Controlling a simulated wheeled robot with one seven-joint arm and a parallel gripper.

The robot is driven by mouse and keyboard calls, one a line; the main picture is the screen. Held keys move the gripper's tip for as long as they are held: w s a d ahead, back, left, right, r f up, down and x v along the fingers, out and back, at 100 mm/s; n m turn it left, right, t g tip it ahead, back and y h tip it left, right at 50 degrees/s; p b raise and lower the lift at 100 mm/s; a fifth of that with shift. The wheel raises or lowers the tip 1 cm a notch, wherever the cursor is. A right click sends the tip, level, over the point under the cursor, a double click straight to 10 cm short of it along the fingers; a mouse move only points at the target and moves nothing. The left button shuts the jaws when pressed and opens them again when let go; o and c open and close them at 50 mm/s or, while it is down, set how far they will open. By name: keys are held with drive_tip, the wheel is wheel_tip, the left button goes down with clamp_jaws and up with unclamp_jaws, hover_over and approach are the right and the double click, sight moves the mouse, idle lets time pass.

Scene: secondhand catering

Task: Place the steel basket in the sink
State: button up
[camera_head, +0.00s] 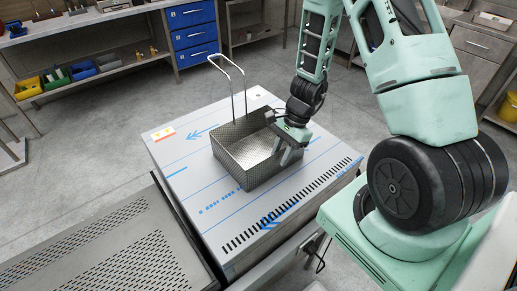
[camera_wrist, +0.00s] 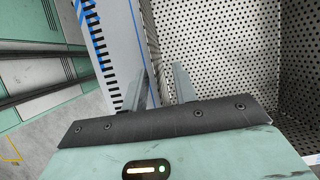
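The steel basket (camera_head: 248,148) is a perforated metal box with a tall wire handle at its far left. It sits upright on a steel counter top (camera_head: 200,185) with blue markings. My gripper (camera_head: 287,153) is pointed down at the basket's right wall. In the wrist view, my gripper (camera_wrist: 162,90) has its two fingers apart, one on each side of the basket's wall, with a visible gap between them. The perforated inside of the basket (camera_wrist: 220,50) shows to the right. I cannot make out a sink in either view.
A perforated steel surface (camera_head: 110,255) lies at the lower left, close to the counter. Blue drawers (camera_head: 193,35) and a bench with small coloured bins (camera_head: 55,75) stand at the back left. Steel cabinets (camera_head: 480,55) stand at the right. Open grey floor lies behind the counter.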

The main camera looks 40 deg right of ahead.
drive_tip(key=shift+x, duration=1.1)
clamp_jaws()
idle(0.6)
